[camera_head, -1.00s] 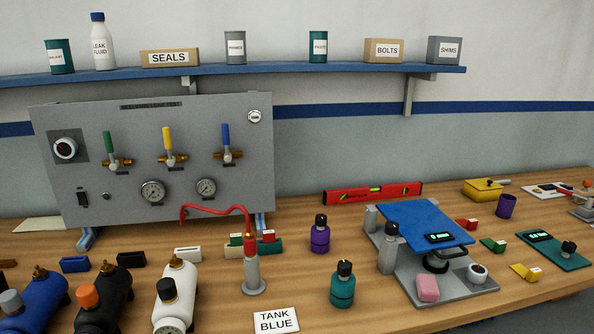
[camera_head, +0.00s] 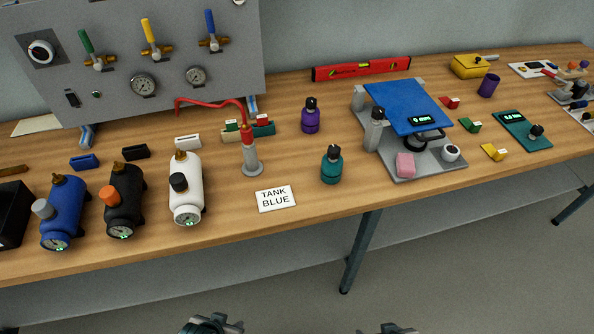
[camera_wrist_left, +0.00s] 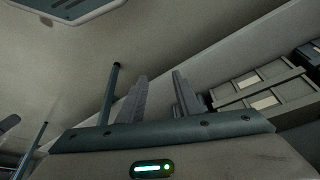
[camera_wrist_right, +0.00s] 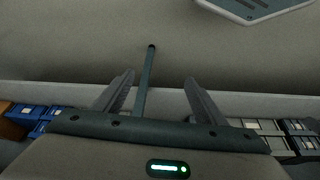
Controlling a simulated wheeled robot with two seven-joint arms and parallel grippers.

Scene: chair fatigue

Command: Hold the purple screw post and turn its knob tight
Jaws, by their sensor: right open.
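The purple screw post (camera_head: 310,124) stands upright on the wooden bench, right of the red-hosed grey stand. Its black knob (camera_head: 310,104) is on top. My left gripper (camera_head: 212,322) shows at the bottom edge of the head view, well below and in front of the bench. In the left wrist view its two fingers (camera_wrist_left: 160,75) are apart with nothing between them. My right gripper (camera_head: 388,328) is at the bottom edge, further right. In the right wrist view its fingers (camera_wrist_right: 160,77) are apart and empty. Neither gripper is near the post.
A teal post (camera_head: 331,170) with a black knob stands in front of the purple one. A blue-topped stand (camera_head: 407,105) is to the right, a red level (camera_head: 360,69) behind. The "TANK BLUE" card (camera_head: 276,198) lies near the front edge. A bench leg (camera_head: 358,250) stands below.

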